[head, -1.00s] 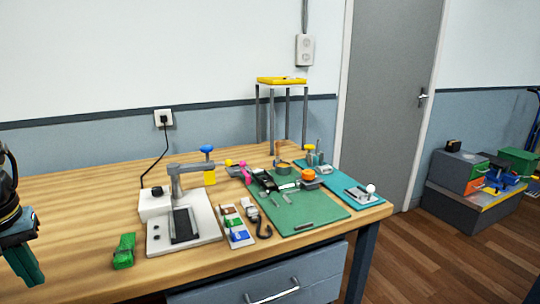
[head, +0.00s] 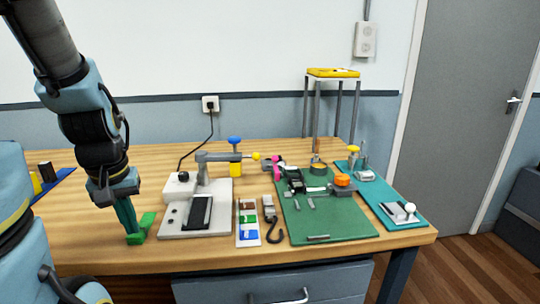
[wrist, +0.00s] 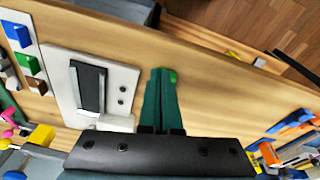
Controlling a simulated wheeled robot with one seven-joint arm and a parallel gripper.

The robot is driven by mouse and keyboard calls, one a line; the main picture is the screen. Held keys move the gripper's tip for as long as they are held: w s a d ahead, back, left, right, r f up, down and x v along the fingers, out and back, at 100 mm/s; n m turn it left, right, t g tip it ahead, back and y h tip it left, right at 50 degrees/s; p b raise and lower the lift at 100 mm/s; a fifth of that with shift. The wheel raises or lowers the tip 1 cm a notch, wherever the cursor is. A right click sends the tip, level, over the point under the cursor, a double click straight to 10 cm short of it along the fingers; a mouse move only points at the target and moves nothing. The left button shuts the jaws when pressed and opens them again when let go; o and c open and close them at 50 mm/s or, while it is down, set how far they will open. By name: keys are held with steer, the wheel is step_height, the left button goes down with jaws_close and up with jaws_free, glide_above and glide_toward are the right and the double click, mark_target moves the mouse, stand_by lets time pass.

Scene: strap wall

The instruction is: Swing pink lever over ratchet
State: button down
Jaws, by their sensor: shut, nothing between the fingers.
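The pink lever (head: 277,169) is small in the head view and stands at the back left edge of the green mat (head: 320,220). It is beside a dark, strap-like piece (head: 294,181) that looks like the ratchet; the exact joint between them is too small to tell. A bit of pink (wrist: 8,132) shows at the left edge of the wrist view. My gripper (head: 131,230) is shut and empty, pointing down at the left of the bench, far from the lever. Its teal fingers (wrist: 163,98) also show in the wrist view, partly covering a green block (head: 142,229).
A white press fixture (head: 215,222) with a yellow-tipped arm stands between my gripper and the mat. A colour-block card (head: 248,232) and a dark hook (head: 271,225) lie right of it. A yellow-topped stand (head: 333,73) rises behind. The bench front is clear.

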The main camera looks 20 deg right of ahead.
steer(key=w+d+r+n+t+h+p, duration=0.1)
steer(key=w+d+r+p, duration=0.1)
steer(key=d, duration=1)
steer(key=w+d+r+n+t+h+p, duration=0.1)
steer(key=w+d+r+p, duration=0.2)
steer(key=w+d, duration=0.4)
steer(key=w+d+r+n+t+h+p, duration=0.1)
steer(key=w+d+r+p, duration=0.2)
steer(key=d, duration=1.4)
steer(key=shift+w+t+h+p, duration=0.35)
steer(key=shift+w+p, duration=0.35)
steer(key=shift+w, duration=0.55)
glide_toward(276, 167)
steer(key=w+f, duration=0.2)
steer(key=w, duration=0.1)
steer(key=w+f, duration=0.1)
steer(key=shift+w+d+f, duration=0.2)
steer(key=shift+w+d, duration=0.05)
steer(key=shift+d, duration=0.1)
